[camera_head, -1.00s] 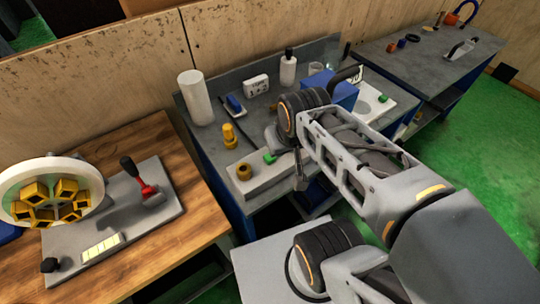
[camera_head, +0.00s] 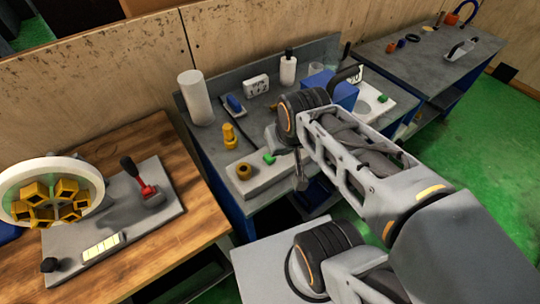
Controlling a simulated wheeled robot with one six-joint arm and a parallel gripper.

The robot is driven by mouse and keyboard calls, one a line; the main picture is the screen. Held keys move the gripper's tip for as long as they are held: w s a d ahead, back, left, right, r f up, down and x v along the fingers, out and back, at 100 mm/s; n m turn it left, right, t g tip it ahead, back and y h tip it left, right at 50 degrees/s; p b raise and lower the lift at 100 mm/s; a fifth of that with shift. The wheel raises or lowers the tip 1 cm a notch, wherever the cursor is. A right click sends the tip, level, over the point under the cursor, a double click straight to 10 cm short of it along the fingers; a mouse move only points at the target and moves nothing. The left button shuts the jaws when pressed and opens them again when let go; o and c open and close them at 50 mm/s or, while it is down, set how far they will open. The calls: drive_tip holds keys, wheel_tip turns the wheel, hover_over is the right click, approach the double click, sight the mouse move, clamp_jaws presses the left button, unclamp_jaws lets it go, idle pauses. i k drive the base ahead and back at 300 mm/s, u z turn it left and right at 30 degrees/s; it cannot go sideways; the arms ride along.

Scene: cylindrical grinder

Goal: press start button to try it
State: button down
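A small green piece (camera_head: 268,159) that looks like a button sits on a pale grey block (camera_head: 258,178) at the front of the middle bench. A second small green piece (camera_head: 383,99) is on a white plate beside a blue box-shaped machine (camera_head: 334,91). I cannot tell from this view which one is the start button. My gripper (camera_head: 301,183) hangs down just right of the pale block, close to its right end. It shows as a narrow metal shape, and whether its fingers are open or shut is not clear. My arm hides part of the bench behind it.
A wooden table (camera_head: 185,238) with a red-based lever (camera_head: 147,187) stands at left. Green floor (camera_head: 480,150) is open at right.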

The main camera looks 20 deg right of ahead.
sight(269, 160)
drive_tip(key=k, duration=1.25)
drive_tip(key=u, duration=0.25)
drive_tip(key=i, duration=0.8)
drive_tip(key=u, duration=0.05)
